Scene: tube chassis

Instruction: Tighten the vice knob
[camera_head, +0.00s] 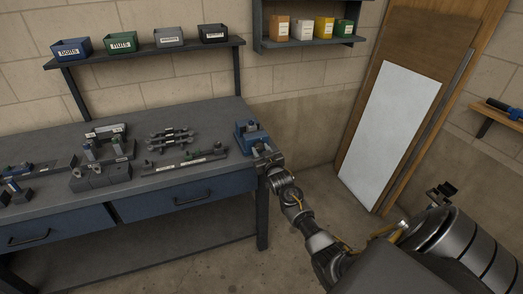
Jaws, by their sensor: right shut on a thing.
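The blue vice (246,133) stands on the right end of the grey workbench (215,175), near its edge. My right gripper (264,156) is at the front right side of the vice, its arm reaching in from the lower right. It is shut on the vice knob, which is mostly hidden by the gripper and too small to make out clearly. My left gripper is not in view.
Tube parts and fixtures (100,170) lie on the bench left of the vice, with a rack of dark pieces (170,138) in the middle. Labelled bins (121,43) stand on a shelf above. A whiteboard panel (389,130) leans at the right. The floor between is clear.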

